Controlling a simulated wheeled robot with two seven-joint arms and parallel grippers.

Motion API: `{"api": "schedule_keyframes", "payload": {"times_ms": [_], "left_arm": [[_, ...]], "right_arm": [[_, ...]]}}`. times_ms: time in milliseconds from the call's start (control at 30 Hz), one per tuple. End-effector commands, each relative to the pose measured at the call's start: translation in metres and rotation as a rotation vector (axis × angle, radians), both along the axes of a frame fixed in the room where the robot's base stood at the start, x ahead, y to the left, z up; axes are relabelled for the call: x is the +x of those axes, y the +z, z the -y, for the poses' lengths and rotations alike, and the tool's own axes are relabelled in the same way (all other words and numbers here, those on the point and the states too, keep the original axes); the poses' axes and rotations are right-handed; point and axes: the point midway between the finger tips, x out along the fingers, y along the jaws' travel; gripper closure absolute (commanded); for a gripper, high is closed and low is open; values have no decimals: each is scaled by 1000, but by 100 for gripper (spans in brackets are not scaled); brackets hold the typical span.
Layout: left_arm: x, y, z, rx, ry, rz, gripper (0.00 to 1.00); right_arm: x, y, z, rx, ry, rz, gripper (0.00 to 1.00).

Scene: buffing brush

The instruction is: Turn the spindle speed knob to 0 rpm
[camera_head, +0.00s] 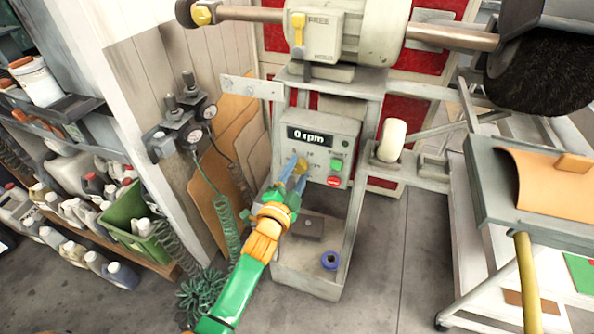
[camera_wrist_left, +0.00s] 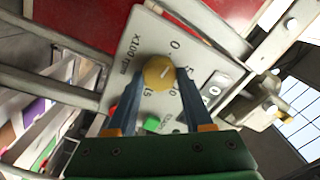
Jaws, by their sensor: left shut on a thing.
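The yellow spindle speed knob (camera_wrist_left: 158,73) sits on a pale panel with a printed scale around it in the left wrist view. The knob's light pointer line slants up to the right. The blue fingers of my left gripper (camera_head: 296,170) are shut on the knob, one finger on each side. In the head view the gripper mostly hides the knob. The display (camera_head: 310,137) above it reads 0 rpm. My right gripper is not in view.
A green button (camera_head: 336,164) and a red button (camera_head: 333,181) are right of my left gripper on the control box (camera_head: 345,128). The motor (camera_head: 350,30) stands above. Coiled hoses (camera_head: 229,220) hang at left, and a cart (camera_head: 485,195) stands at right.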

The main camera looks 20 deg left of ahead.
Motion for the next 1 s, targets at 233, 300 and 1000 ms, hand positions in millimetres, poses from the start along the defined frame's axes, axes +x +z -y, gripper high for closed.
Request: {"api": "schedule_keyframes", "payload": {"times_ms": [233, 300, 1000], "left_arm": [[0, -1, 0, -84, 1, -7, 100], [0, -1, 0, -98, 1, -7, 100], [0, -1, 0, -113, 0, -7, 19]], "right_arm": [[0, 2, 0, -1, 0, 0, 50], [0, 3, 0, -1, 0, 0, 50], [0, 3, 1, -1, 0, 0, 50]]}}
